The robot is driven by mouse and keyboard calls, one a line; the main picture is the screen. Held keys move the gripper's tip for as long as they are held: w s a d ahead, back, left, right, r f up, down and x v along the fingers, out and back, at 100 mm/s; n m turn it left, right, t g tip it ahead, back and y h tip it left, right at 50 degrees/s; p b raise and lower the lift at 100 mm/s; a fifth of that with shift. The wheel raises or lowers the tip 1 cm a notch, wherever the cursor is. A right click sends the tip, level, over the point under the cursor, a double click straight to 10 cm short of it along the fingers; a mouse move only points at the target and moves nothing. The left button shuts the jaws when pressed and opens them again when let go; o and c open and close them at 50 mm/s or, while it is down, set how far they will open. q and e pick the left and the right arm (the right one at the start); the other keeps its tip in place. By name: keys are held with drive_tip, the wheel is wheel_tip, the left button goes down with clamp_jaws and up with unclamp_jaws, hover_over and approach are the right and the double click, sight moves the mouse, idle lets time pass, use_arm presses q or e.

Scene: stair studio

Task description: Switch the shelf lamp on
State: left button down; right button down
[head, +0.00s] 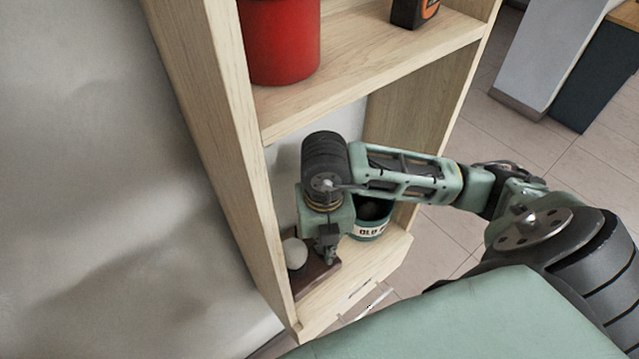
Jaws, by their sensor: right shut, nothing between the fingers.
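A pale round globe (295,253) sits by a dark brown base (318,278) on the lower shelf; it looks like the shelf lamp, and no glow shows on it. My right arm reaches in from the right. My right gripper (328,258) points down over the base, just right of the globe. It is shut and empty. Whether its fingertips touch the base cannot be told. Any switch is hidden or too small to make out. My left gripper is not in view.
A green tin (370,232) with a white label stands behind my wrist on the same shelf. A red pot (279,40) and a black-and-orange item (414,12) stand on the shelf above.

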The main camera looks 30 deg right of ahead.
idle(0.4)
drive_tip(key=shift+f+b, duration=1.05)
drive_tip(key=shift+f, duration=0.1)
idle(0.4)
drive_tip(key=shift+r, duration=0.15)
drive_tip(key=shift+r+p, duration=2.55)
drive_tip(key=shift+r, duration=0.9)
